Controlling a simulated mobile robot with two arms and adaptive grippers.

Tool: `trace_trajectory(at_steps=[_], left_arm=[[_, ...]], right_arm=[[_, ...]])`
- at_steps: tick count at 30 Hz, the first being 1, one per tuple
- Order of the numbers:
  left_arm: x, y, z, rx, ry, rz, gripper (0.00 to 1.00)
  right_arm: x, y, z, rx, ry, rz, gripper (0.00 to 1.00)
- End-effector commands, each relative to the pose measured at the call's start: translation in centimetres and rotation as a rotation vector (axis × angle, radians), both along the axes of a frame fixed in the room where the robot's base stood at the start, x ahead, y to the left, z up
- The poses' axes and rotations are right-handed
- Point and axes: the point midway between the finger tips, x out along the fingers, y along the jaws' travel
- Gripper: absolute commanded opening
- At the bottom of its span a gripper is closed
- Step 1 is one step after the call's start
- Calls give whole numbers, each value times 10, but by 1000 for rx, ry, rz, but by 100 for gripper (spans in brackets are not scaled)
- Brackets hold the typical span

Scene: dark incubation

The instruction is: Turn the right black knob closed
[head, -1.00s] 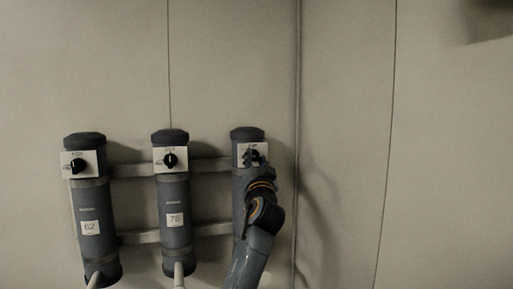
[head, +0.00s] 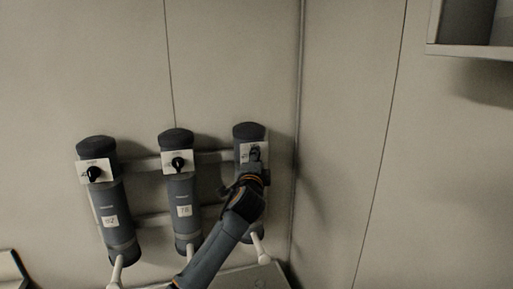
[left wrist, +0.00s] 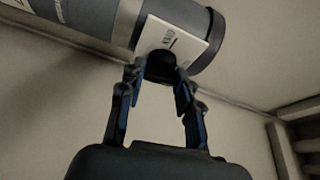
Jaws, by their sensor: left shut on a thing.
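The right grey cylinder (head: 249,131) is mounted on the wall and has a white label plate (head: 244,147) near its top. My left gripper (head: 254,158) is at this plate, its arm coming up from the lower left. In the left wrist view the right black knob (left wrist: 160,62) sits on the white plate (left wrist: 185,42), between the two fingers of my left gripper (left wrist: 160,74), which is shut on it. The fingers hide most of the knob, so its pointer direction cannot be told. My right gripper is not in view.
A middle cylinder (head: 182,200) and a left cylinder (head: 109,205) stand beside it, each with its own black knob (head: 178,163) (head: 94,173). Pale pipes (head: 215,157) join the cylinders. A wall corner is close on the right. A shelf (head: 470,50) is at upper right.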

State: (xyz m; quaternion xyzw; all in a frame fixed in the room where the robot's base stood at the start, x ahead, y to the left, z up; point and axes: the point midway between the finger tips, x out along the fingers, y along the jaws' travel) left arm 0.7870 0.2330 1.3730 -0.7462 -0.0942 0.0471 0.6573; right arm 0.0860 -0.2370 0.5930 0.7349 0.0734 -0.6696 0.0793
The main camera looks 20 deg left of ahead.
Motion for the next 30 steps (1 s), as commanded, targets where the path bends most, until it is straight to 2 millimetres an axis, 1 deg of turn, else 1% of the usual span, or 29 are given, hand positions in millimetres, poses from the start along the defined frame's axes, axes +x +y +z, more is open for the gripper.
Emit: trace_trajectory(at_steps=[1, 9, 26, 27, 29, 30], left_arm=[[0, 1, 5, 27, 13, 2, 2], [0, 1, 3, 110, 70, 2, 2], [0, 1, 2, 134, 86, 2, 2], [0, 1, 2, 134, 86, 2, 40], [0, 1, 2, 133, 86, 2, 52], [0, 1, 2, 133, 86, 2, 57]], right_arm=[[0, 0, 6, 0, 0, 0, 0], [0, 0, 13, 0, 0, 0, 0], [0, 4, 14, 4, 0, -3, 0], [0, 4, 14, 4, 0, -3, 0], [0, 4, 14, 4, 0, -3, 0], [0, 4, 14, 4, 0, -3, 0]])
